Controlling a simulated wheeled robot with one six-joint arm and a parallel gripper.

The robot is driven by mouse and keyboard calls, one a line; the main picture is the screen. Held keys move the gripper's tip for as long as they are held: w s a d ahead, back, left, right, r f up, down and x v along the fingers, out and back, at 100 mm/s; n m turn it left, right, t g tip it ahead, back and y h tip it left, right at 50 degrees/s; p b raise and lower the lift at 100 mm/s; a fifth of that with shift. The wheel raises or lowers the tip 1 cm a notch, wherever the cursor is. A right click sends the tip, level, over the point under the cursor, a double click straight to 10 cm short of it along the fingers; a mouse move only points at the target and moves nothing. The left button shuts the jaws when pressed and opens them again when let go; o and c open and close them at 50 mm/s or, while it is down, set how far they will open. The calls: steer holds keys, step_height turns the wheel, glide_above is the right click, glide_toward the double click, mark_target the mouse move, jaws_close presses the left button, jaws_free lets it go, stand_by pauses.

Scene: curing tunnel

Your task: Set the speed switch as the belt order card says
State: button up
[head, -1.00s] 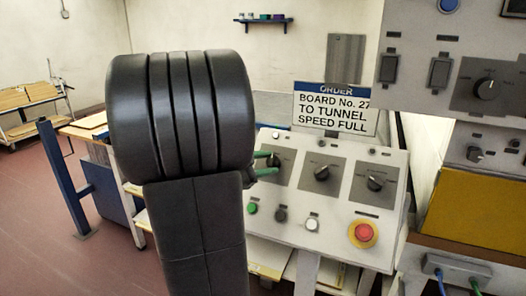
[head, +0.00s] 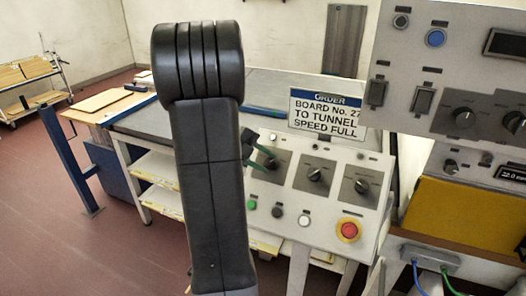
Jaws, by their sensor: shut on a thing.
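The order card (head: 327,114) stands above the control panel and reads "BOARD No. 27 TO TUNNEL SPEED FULL". The sloped white panel (head: 325,220) has three rotary switches in a row: left (head: 271,164), middle (head: 315,174) and right (head: 362,186). Their labels are too small to read. My gripper (head: 265,157), with green fingers, is shut on the knob of the left switch and partly covers it. I cannot read where that knob points. My dark arm hides what lies left of the panel.
Below the switches are a green button (head: 252,204), a black button (head: 277,212), a white button (head: 304,220) and a red stop button (head: 348,230) on yellow. Another grey panel (head: 440,70) hangs at upper right. A blue post (head: 70,165) and a table (head: 290,90) stand behind.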

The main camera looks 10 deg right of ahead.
steer(key=shift+d+m+y+p, duration=0.1)
steer(key=shift+m+y+p, duration=0.6)
steer(key=shift+m+p, duration=0.25)
steer(key=shift+g, duration=0.3)
steer(key=o, duration=1)
steer(key=shift+c, duration=0.2)
steer(key=b+v, duration=0.1)
steer(key=v, duration=1.2)
steer(key=shift+a+r, duration=0.25)
steer(key=shift+r, duration=0.05)
